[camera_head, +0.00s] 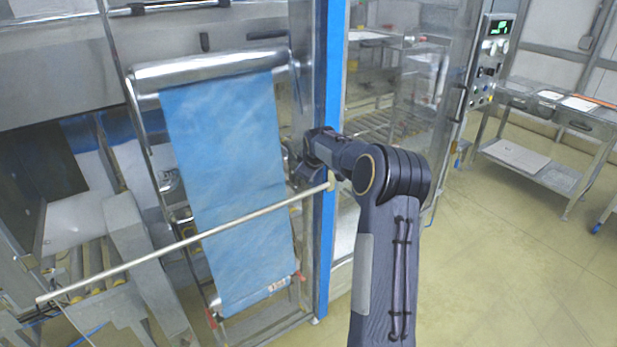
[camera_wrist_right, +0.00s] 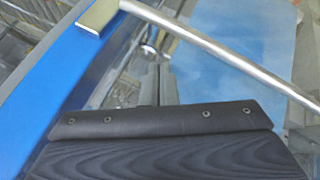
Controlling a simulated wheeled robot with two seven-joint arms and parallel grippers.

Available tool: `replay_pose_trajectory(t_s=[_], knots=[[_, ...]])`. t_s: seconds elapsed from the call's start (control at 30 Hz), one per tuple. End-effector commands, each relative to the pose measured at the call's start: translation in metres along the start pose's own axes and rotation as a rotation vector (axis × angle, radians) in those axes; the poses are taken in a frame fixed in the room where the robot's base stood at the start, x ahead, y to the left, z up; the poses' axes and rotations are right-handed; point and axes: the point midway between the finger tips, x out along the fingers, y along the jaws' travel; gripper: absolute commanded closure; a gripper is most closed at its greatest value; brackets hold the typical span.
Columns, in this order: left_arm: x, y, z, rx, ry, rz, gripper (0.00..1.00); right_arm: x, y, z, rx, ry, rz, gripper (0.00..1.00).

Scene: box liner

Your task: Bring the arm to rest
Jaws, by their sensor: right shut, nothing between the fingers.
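My right arm (camera_head: 385,250) reaches up from the bottom of the head view and bends left toward the machine. Its gripper (camera_head: 298,176) is shut and empty, just right of the blue sheet and beside the blue post; its fingertips are partly hidden. In the right wrist view the dark gripper housing (camera_wrist_right: 150,122) fills the lower part. My left gripper is not in view.
A blue sheet (camera_head: 225,180) hangs from a metal roller (camera_head: 210,70). A long metal bar (camera_head: 185,243) crosses in front of it, close to the gripper. A blue post (camera_head: 325,240) stands beside the gripper. Open floor (camera_head: 490,250) lies right, before a steel table (camera_head: 540,175).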

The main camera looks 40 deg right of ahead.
Motion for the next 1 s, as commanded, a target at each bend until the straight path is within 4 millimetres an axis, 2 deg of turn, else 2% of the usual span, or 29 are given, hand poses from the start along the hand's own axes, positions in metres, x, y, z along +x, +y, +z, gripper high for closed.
replay_pose_trajectory(t_s=[0.1,0.37,0.47,0.53,0.63,0.7,0.77,0.8,0.9,1.0], knots=[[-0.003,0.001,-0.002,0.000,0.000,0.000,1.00,-0.006,0.001,-0.001,0.000,-0.004,-0.003,1.00],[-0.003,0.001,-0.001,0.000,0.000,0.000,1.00,-0.007,-0.001,0.000,0.001,-0.008,-0.006,1.00],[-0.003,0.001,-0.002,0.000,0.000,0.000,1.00,-0.023,-0.008,-0.004,0.018,0.002,-0.019,1.00],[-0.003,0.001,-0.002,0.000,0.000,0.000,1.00,-0.048,-0.021,-0.010,0.047,0.017,-0.043,1.00],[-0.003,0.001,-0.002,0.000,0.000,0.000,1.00,-0.102,-0.056,-0.015,0.116,0.043,-0.103,1.00],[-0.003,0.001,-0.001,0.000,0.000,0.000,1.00,-0.144,-0.089,-0.011,0.176,0.058,-0.159,1.00],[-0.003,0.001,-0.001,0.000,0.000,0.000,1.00,-0.178,-0.120,-0.002,0.227,0.066,-0.210,1.00],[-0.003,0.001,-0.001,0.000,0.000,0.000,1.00,-0.200,-0.141,0.006,0.263,0.070,-0.244,1.00],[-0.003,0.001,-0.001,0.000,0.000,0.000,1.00,-0.246,-0.196,0.034,0.346,0.070,-0.334,1.00],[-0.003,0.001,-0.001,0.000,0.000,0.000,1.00,-0.282,-0.251,0.070,0.423,0.059,-0.425,1.00]])
